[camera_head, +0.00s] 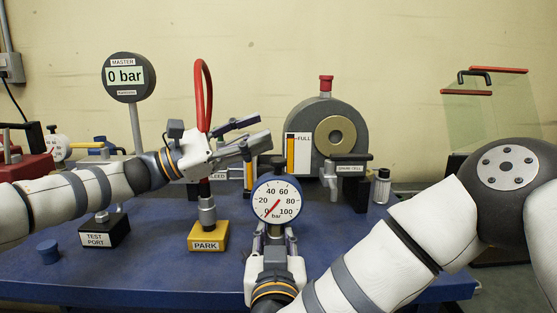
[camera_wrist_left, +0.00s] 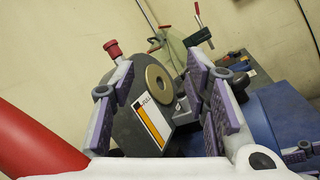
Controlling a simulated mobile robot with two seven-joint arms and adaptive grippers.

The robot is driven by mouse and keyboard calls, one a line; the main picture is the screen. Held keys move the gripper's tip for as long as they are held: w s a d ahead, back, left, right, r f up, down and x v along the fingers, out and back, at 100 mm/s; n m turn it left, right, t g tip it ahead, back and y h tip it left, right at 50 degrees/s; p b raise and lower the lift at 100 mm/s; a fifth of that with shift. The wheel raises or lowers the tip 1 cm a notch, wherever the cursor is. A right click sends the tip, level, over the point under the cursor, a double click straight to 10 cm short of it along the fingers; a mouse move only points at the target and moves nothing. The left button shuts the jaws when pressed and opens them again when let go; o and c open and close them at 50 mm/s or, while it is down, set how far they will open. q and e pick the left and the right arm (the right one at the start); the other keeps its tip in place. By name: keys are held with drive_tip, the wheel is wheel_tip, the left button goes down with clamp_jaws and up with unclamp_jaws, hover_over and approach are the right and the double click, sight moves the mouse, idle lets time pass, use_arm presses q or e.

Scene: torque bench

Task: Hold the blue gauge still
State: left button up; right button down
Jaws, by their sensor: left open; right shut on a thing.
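The blue gauge (camera_head: 277,201) has a white dial with a blue rim, marked in bar, and faces me upright. Its red needle points to the lower left, near the low end of the scale. My right gripper (camera_head: 272,237) is shut on it from below, just under the dial; the gripped part is mostly hidden. My left gripper (camera_head: 250,133) is open and empty, above and behind the gauge, pointing right. In the left wrist view, its two purple-padded fingers (camera_wrist_left: 160,82) are spread apart with nothing between them. The gauge does not show in that view.
A grey pump body (camera_head: 345,120) with a red cap stands behind; it also shows in the wrist view (camera_wrist_left: 140,85). A red hose (camera_head: 203,85) rises near the yellow PARK block (camera_head: 208,236). A master gauge (camera_head: 128,77) reads 0 bar. The TEST PORT block (camera_head: 105,232) stands left.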

sight(279, 159)
use_arm(q)
drive_tip(key=s+a+f+n+g+y, duration=0.3)
drive_tip(key=s+a+f+g, duration=0.15)
drive_tip(key=a+g, duration=0.2)
drive_tip(key=shift+t, duration=0.45)
drive_tip(key=d, duration=0.7)
drive_tip(key=d+r, duration=0.1)
drive_tip(key=d, duration=0.3)
drive_tip(key=shift+s+d, duration=0.2)
drive_tip(key=shift+n, duration=0.3)
clamp_jaws()
